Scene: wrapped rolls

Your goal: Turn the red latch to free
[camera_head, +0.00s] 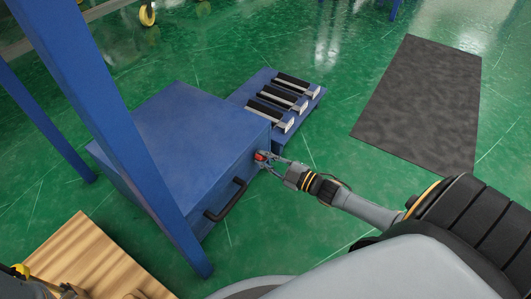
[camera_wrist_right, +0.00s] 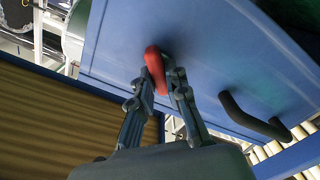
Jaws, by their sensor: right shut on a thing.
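The red latch (camera_head: 261,156) sits on the side face of a blue box (camera_head: 180,135), near its right corner in the head view. In the right wrist view the red latch (camera_wrist_right: 155,68) stands out from the blue panel (camera_wrist_right: 190,30) between my fingertips. My right gripper (camera_head: 267,158) is shut on the latch, and its fingers (camera_wrist_right: 162,82) partly cover it. A black bar handle (camera_head: 227,200) is on the same face, apart from the gripper. At the lower left of the head view, a small part of my left gripper (camera_head: 45,285) shows, cut off by the frame edge.
A blue post (camera_head: 125,150) rises in front of the box. A low blue rack (camera_head: 318,92) with black and silver pieces stands behind it. A wooden surface (camera_head: 90,258) is at lower left. A dark mat (camera_head: 425,95) lies on the open green floor at right.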

